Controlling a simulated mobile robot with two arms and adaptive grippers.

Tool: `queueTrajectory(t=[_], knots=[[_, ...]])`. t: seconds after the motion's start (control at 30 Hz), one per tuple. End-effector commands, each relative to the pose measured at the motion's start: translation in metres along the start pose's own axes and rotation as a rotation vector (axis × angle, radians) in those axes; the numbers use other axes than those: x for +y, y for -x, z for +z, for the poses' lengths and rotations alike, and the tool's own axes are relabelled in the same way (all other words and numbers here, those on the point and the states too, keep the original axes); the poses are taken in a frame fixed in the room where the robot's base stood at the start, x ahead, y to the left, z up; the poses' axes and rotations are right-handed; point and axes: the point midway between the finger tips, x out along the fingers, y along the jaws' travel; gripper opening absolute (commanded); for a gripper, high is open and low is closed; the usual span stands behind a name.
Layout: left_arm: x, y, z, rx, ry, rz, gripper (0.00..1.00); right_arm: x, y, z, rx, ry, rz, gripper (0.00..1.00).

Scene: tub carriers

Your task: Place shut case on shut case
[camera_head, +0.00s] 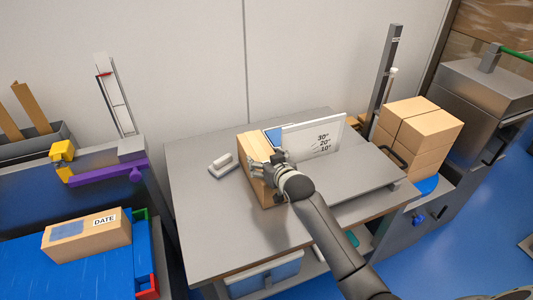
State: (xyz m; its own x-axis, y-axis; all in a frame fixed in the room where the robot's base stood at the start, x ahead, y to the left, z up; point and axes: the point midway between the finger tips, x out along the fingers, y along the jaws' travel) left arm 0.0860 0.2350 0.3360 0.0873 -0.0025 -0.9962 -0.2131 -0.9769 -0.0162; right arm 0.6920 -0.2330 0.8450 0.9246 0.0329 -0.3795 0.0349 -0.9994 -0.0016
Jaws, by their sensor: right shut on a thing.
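A light brown shut cardboard case (254,143) is on the grey worktable, near its middle. My right gripper (264,170) is shut on this case at its near right side, and the wrist and fingers hide part of it. Whether the case rests on the table or is slightly raised, I cannot tell. A stack of shut brown cases (424,130) stands at the right, beyond the table's right end. Another brown case (88,236) marked DATE lies at the lower left. My left gripper is not in view.
A white plate (313,136) with angle marks stands upright just right of the held case. A grey post (385,72) rises between the table (205,225) and the stack. A small white tool (223,163) lies left of the case. The table's front left is clear.

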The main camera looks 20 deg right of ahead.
Motion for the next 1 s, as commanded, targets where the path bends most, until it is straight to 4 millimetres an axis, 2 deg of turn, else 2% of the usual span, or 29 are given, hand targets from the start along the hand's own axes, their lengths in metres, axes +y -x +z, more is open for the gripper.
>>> queueTrajectory(t=[0.03,0.43,0.47,0.6,1.0], knots=[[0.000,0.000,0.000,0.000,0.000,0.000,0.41,0.000,0.000,-0.006,0.019,0.000,-0.001,0.08],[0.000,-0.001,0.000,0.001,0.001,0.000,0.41,0.000,-0.002,-0.002,0.019,0.000,-0.001,0.08],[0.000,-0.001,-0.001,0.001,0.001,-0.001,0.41,0.000,-0.002,0.005,0.003,0.000,0.000,0.84],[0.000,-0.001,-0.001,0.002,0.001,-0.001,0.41,0.000,-0.002,0.005,0.003,0.000,0.000,1.00],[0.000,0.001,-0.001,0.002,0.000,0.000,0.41,0.000,-0.001,0.002,0.003,0.001,0.000,1.00]])
